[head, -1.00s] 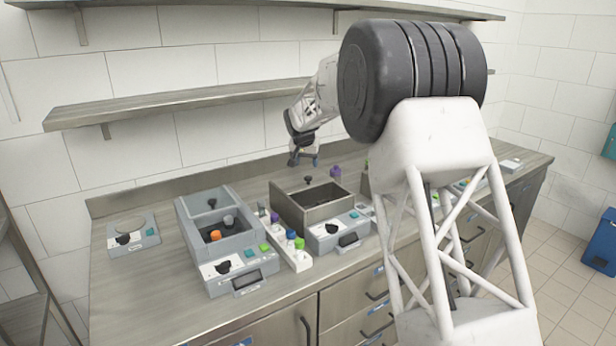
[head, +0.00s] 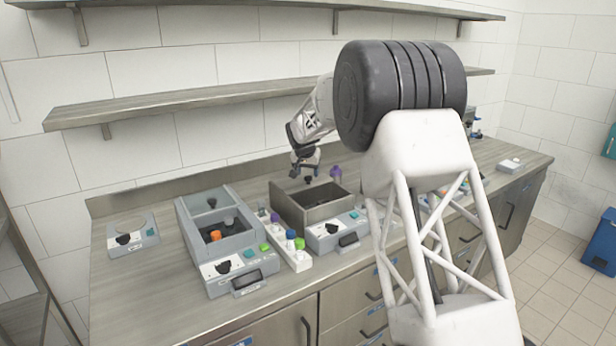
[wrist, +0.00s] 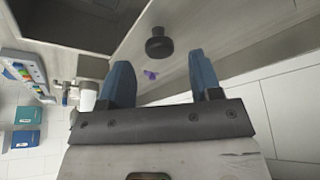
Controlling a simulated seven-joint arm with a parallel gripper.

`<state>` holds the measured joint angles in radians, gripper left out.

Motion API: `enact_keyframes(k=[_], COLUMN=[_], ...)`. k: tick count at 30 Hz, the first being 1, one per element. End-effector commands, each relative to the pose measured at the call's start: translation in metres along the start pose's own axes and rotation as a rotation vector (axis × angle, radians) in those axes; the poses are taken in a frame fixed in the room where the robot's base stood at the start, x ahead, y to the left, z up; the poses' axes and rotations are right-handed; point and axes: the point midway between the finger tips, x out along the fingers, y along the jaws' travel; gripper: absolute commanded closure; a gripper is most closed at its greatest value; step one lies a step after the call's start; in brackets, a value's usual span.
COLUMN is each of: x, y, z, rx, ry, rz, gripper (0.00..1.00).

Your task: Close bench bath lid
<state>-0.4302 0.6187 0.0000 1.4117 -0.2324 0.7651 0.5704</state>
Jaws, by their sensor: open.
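The metal bench bath (head: 283,205) stands mid-bench with its dark inside showing, so it is at least partly open. A black round knob (head: 308,180) shows at its back; I take it for the lid's knob, but the lid's plate is hard to make out. My gripper (head: 306,172) is above and behind the bath, close to this knob. In the wrist view the two blue fingers (wrist: 163,82) are apart and empty. The black knob (wrist: 158,46) lies ahead of the gap between them, with no contact visible. The bath's dark opening (wrist: 60,18) is at upper left.
A grey-blue bath (head: 190,222) with an orange cap inside stands to the left. A white rack (head: 297,262) of capped bottles sits between the baths. A purple bottle (head: 336,173) stands behind the metal bath. A shelf (head: 200,98) runs above the bench.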

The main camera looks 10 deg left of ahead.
Motion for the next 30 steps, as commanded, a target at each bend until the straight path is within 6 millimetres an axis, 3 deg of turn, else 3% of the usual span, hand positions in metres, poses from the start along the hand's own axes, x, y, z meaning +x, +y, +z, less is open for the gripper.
enact_keyframes(k=[9,20,30], x=[0.025,0.027,0.027], y=[0.000,0.000,0.000], z=[0.000,0.000,0.000], rx=[0.000,0.000,0.000], ry=[0.000,0.000,0.000], rz=[0.000,0.000,0.000], gripper=[0.42,0.42,0.92])
